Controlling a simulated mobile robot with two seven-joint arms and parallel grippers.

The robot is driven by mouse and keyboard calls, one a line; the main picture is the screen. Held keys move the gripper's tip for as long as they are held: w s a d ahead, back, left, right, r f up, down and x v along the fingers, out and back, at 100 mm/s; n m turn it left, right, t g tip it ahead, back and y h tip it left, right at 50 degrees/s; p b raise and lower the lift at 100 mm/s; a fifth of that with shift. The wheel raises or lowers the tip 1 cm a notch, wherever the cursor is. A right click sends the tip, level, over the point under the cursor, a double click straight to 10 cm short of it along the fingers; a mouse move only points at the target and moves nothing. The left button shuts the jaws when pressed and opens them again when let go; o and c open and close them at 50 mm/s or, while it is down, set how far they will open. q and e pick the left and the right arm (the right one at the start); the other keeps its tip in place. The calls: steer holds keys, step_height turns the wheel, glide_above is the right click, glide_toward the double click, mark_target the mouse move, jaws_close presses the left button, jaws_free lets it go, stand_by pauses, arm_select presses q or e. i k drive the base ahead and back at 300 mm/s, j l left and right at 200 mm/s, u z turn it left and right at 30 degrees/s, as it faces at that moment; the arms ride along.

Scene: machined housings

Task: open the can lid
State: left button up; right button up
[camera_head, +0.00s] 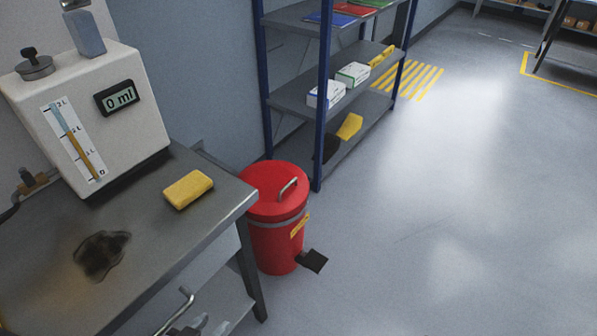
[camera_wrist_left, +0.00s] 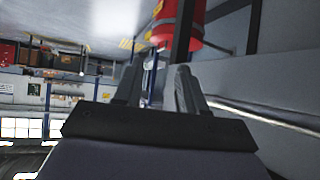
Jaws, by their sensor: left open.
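The red can (camera_head: 277,235) stands on the floor beside the table's right end. Its red lid (camera_head: 262,190) is down on the rim and has a grey handle (camera_head: 288,188) on top. A dark pedal (camera_head: 313,261) sticks out at its foot. My left gripper (camera_head: 197,326) shows partly at the bottom edge of the head view, low by the table and apart from the can. In the left wrist view its two fingers (camera_wrist_left: 158,78) are apart with nothing between them, and part of the red can (camera_wrist_left: 178,22) shows beyond them. My right gripper is not in view.
A metal table (camera_head: 150,235) bears a yellow sponge (camera_head: 188,189), a dark stain (camera_head: 101,255) and a white dispenser (camera_head: 85,115) reading 0 ml. A blue-framed shelf (camera_head: 322,95) stands behind the can. The floor to the right is clear.

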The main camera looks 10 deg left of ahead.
mark_target(282, 187)
steer(key=i+l, duration=0.6)
steer(key=i, duration=0.15)
steer(key=i+l, duration=0.6)
steer(key=i, duration=0.2)
steer(key=i+l+u, duration=0.45)
steer(key=u, duration=1.15)
